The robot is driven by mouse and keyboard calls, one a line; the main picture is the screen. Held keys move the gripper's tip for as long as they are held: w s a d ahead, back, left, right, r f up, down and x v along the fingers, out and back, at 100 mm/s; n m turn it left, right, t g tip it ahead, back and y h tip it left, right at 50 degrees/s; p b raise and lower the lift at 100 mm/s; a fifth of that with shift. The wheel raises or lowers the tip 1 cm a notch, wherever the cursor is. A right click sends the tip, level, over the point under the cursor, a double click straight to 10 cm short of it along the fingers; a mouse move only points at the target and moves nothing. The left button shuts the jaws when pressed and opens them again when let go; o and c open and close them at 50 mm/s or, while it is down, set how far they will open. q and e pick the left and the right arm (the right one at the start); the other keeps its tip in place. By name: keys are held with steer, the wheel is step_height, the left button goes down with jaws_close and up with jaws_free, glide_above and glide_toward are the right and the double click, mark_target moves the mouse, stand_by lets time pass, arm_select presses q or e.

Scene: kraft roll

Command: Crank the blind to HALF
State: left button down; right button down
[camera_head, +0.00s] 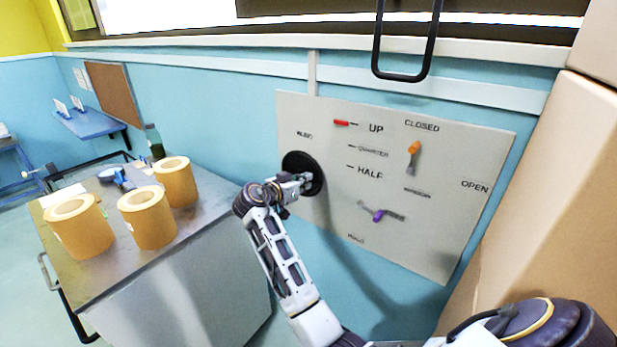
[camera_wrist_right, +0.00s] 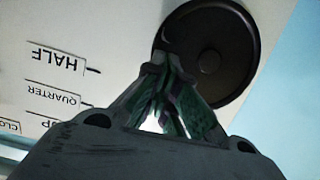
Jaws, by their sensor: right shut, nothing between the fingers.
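The black round crank wheel (camera_head: 302,160) is set on the left part of a pale wall panel (camera_head: 440,240), under a label that seems to read BLIND. In the right wrist view the wheel (camera_wrist_right: 228,50) shows a central hub. A red pointer (camera_head: 341,123) is level with the UP mark; the QUARTER and HALF marks (camera_head: 369,172) lie below it. My right gripper (camera_head: 306,183) is at the wheel's face. In the wrist view its closed fingers (camera_wrist_right: 165,62) overlap the wheel's rim, empty; whether they touch it I cannot tell. My left gripper is out of view.
The panel also carries an orange-tipped lever (camera_head: 414,147) near CLOSED and a purple-tipped lever (camera_head: 377,215). A metal table (camera_head: 110,275) at left holds several tan paper rolls (camera_head: 149,220) and a dark bottle (camera_head: 154,143). A large tan block (camera_head: 540,200) borders the panel's right.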

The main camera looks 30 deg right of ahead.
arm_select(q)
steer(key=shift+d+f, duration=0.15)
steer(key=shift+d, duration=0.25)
arm_select(e)
steer(key=shift+a+f, duration=0.1)
steer(key=shift+f, duration=0.25)
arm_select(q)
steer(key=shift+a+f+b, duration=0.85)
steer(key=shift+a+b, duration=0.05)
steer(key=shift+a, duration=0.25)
arm_select(e)
steer(key=shift+s+f+m, duration=0.1)
steer(key=shift+f+m, duration=0.15)
steer(key=shift+m, duration=0.05)
